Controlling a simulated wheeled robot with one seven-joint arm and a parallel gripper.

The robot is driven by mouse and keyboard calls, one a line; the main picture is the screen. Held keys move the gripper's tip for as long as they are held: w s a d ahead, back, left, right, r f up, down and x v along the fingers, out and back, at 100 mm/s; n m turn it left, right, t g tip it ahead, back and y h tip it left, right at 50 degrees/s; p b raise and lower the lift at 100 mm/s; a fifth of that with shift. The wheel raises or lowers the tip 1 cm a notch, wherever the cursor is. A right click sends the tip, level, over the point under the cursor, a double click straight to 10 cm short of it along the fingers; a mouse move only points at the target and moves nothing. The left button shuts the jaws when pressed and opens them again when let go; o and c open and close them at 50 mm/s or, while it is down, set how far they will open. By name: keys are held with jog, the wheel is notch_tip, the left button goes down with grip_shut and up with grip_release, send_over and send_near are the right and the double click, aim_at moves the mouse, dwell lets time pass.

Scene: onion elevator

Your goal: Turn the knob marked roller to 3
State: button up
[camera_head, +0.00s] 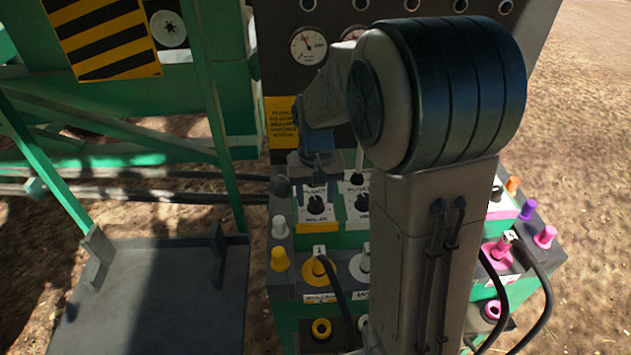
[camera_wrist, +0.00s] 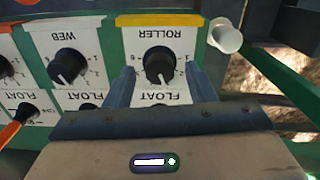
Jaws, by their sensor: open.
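The roller knob (camera_wrist: 158,66) is a black dial on a white plate marked ROLLER (camera_wrist: 163,36), under a yellow strip, in the wrist view. My gripper (camera_wrist: 158,84) is open, with one finger on each side of the roller knob. I cannot tell whether the fingers touch it. In the head view my gripper (camera_head: 314,178) is just above this knob, partly hidden by my arm.
The web knob (camera_wrist: 68,67) is beside the roller knob. A white cylindrical knob (camera_wrist: 226,36) stands close on the other side. A yellow plug (camera_head: 319,268) with a black cable is below in the head view. Gauges (camera_head: 308,46) are on the upright panel.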

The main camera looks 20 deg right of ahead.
aim_at(316, 199)
notch_tip(316, 199, up, 14)
jog(key=shift+f, duration=0.2)
dwell(0.4)
jog(key=s+f+t, duration=0.1)
jog(key=s+f, duration=0.2)
jog(key=s, duration=0.5)
jog(key=s+f+n+t, duration=0.1)
jog(key=s+f+t, duration=0.1)
jog(key=s, duration=0.7)
jog(key=shift+f, duration=0.85)
jog(key=shift+s, duration=0.1)
